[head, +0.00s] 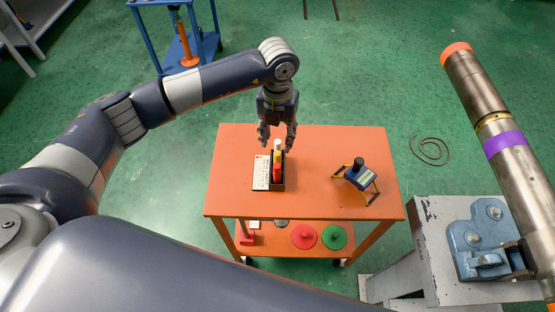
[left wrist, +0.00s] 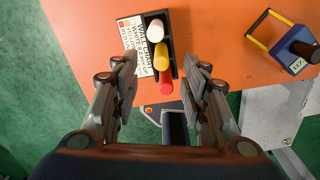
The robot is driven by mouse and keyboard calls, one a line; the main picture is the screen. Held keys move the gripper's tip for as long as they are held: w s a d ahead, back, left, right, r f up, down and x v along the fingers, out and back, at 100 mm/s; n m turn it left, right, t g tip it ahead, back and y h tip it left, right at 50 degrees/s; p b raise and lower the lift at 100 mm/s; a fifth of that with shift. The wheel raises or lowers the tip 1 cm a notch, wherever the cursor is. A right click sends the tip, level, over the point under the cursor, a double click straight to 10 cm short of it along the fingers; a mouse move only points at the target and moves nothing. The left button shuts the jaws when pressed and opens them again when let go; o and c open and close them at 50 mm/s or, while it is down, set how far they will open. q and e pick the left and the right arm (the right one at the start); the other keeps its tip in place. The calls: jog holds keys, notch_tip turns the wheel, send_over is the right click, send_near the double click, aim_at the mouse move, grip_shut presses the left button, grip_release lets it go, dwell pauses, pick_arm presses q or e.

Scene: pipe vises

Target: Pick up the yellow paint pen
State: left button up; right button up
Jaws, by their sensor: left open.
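The yellow paint pen (head: 277,157) stands between a white pen and a red pen in a small black holder on the orange cart. In the left wrist view the yellow pen (left wrist: 161,57) shows from above, with the white pen (left wrist: 155,27) and the red pen (left wrist: 166,87) on either side of it in a row. My left gripper (head: 277,141) points down over the holder with its fingers apart and nothing between them. In the left wrist view the open fingers (left wrist: 165,78) flank the lower part of the row, near the red pen. My right gripper is out of view.
A printed white label (head: 261,173) lies along the holder's left side. A blue device with yellow legs (head: 357,177) stands on the cart's right. Red and green discs (head: 304,236) lie on the lower shelf. A pipe (head: 490,110) in a blue vise stands at right.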

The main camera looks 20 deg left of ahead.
aim_at(277, 153)
pick_arm(q)
notch_tip(277, 153, down, 2)
jog(key=shift+s+f+p, duration=0.15)
jog(key=shift+f+p, duration=0.45)
jog(key=shift+p, duration=0.1)
notch_tip(277, 153, down, 4)
jog(key=shift+s+d+r+p, duration=0.1)
jog(key=shift+s+r+p, duration=0.1)
jog(key=shift+p, duration=0.5)
jog(key=shift+w+f, duration=0.1)
jog(key=shift+f, duration=0.25)
grip_shut()
